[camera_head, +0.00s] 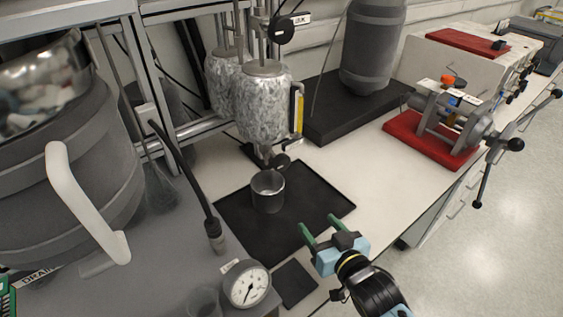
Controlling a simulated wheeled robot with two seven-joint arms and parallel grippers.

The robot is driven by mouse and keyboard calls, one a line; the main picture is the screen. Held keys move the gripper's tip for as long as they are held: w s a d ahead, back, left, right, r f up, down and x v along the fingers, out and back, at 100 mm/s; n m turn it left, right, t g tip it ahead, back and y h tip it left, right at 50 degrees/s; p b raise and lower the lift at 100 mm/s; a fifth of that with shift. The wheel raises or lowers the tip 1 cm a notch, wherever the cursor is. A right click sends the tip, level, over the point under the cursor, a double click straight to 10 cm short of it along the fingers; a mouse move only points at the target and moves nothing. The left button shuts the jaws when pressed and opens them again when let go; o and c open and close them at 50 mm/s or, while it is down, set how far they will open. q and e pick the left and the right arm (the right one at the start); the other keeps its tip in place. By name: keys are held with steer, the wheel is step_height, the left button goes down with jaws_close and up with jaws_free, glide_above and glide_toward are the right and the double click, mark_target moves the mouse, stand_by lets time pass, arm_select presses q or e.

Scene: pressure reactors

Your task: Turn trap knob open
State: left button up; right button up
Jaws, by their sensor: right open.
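A mottled grey, foil-like trap vessel (264,103) hangs on a metal frame. A black knob (281,160) sits on the valve below it, just above a metal cup (267,190). Another black knob (283,31) is higher up on the pipework; no readable label tells which is the trap knob. My right gripper (318,231) has green fingers, spread open and empty. It is low and to the right of the cup, over the front of the black tray, apart from both knobs. My left gripper is not in view.
The cup stands on a black tray (325,196). A pressure gauge (246,286) and a hanging dark hose (190,180) are left of my right gripper. A large grey vessel (60,180) fills the left. A red-based device (430,140) stands right. White bench (350,155) is clear between.

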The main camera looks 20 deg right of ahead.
mark_target(284, 167)
steer(key=w+a+r+t+y, duration=0.1)
steer(key=w+r+t, duration=0.1)
steer(key=w+r, duration=0.1)
steer(key=w+a+r+n+t+y+p, duration=0.1)
steer(key=w+a+r+t+y, duration=0.1)
steer(key=w, duration=0.3)
steer(key=w+a+r+t+y, duration=0.1)
steer(key=w+a+r+t, duration=0.1)
steer(key=w+r, duration=0.2)
steer(key=shift+w+a+r+y, duration=0.2)
steer(key=shift+w+r+y, duration=0.15)
steer(key=shift+r, duration=0.25)
steer(key=shift+c, duration=0.2)
steer(key=c, duration=0.9)
